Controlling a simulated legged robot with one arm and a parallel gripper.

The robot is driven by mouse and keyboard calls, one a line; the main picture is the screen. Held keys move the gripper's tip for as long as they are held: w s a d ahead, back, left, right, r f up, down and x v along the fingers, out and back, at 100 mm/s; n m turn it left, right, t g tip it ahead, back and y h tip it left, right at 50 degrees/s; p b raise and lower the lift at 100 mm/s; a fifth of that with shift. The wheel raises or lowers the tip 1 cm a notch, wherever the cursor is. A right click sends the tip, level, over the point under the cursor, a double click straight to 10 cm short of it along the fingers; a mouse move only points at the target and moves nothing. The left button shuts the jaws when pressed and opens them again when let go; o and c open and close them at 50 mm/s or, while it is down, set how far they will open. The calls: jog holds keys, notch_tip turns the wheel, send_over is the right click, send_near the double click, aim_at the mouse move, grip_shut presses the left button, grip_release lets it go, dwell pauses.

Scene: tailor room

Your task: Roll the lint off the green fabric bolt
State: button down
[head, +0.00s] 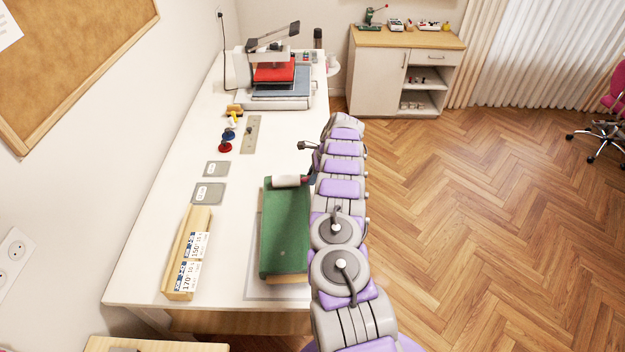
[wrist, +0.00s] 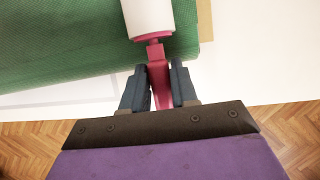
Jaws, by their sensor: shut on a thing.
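The green fabric bolt (head: 285,230) lies lengthwise near the right edge of the white table. The lint roller (head: 287,181) has a white cylinder and a pinkish-red handle. Its white cylinder lies across the far end of the bolt and appears to touch it. In the wrist view, the roller (wrist: 148,17) is over the green cloth (wrist: 60,55). My gripper (wrist: 160,75) is shut on the red handle, just off the bolt's edge. In the head view, my arm hides most of the gripper.
A wooden box with labels (head: 180,262) stands left of the bolt. Grey plates (head: 209,193), thread spools (head: 226,146) and a ruler (head: 251,134) lie beyond. A red heat press (head: 273,75) stands at the far end. Open floor (head: 450,230) is to the right.

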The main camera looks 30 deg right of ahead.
jog(key=shift+w+d+f+b, duration=0.2)
jog(key=shift+w+d+b, duration=0.3)
jog(key=shift+b, duration=0.85)
jog(key=shift+w+b, duration=0.2)
jog(key=shift+b, duration=0.45)
jog(key=shift+r, duration=0.1)
jog(key=s+p, duration=0.1)
jog(key=a+p, duration=0.1)
jog(key=p, duration=0.1)
jog(key=shift+s+a+r, duration=0.1)
jog(key=shift+s+r, duration=0.15)
jog(key=shift+s, duration=0.15)
jog(key=shift+s+a+f+p, duration=0.15)
jog(key=shift+s+p, duration=0.25)
jog(key=shift+p, duration=0.05)
